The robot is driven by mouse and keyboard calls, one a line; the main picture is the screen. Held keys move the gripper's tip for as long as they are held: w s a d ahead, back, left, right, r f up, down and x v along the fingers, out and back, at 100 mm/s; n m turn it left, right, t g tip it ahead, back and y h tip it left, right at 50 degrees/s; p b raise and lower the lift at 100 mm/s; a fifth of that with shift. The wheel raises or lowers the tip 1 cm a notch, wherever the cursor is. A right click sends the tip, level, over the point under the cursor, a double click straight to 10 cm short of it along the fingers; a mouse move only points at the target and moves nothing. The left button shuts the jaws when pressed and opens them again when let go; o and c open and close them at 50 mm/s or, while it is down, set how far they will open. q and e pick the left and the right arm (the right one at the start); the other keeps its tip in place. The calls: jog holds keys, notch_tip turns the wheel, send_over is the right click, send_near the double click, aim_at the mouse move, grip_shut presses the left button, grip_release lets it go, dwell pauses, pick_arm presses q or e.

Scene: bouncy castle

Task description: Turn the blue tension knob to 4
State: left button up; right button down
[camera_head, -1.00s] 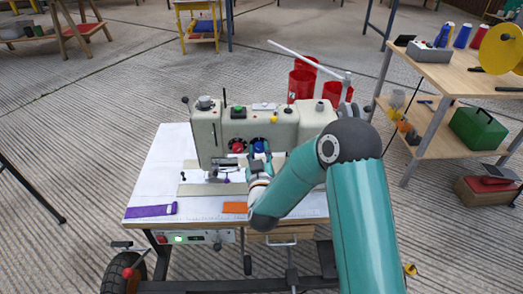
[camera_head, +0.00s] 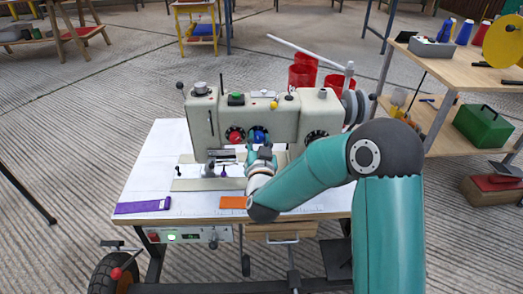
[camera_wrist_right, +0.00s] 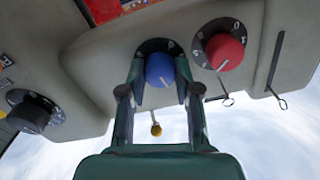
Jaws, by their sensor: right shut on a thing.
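The blue tension knob (camera_head: 258,133) is on the front of a cream sewing machine (camera_head: 283,122), right of a red knob (camera_head: 235,135) in the head view. In the right wrist view the blue knob (camera_wrist_right: 160,70) sits between the two fingers of my right gripper (camera_wrist_right: 159,72), which is shut on it. The knob has a dark numbered dial behind it, partly hidden by the fingers. I cannot tell which number it is set to. In the head view my right gripper (camera_head: 260,150) reaches up to the knob from below. My left gripper is out of view.
In the right wrist view the red knob (camera_wrist_right: 225,52) is close on the right and a black knob (camera_wrist_right: 30,115) is at left. Purple cloth (camera_head: 143,206) and an orange piece (camera_head: 233,202) lie on the white table (camera_head: 158,165). A shelf with a green box (camera_head: 480,127) stands at right.

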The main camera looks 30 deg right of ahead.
jog(key=m+b, duration=0.3)
jog(key=shift+s+d+f, duration=0.1)
jog(key=shift+d+f, duration=0.05)
jog(key=shift+f, duration=0.05)
jog(key=shift+m+b, duration=0.6)
jog(key=shift+m, duration=0.3)
jog(key=m, duration=0.2)
jog(key=shift+d+r+m+b, duration=0.1)
jog(key=shift+m+b, duration=0.2)
jog(key=shift+m, duration=0.1)
jog(key=m, duration=0.4)
jog(key=shift+s+d, duration=0.1)
jog(key=c, duration=0.8)
grip_release()
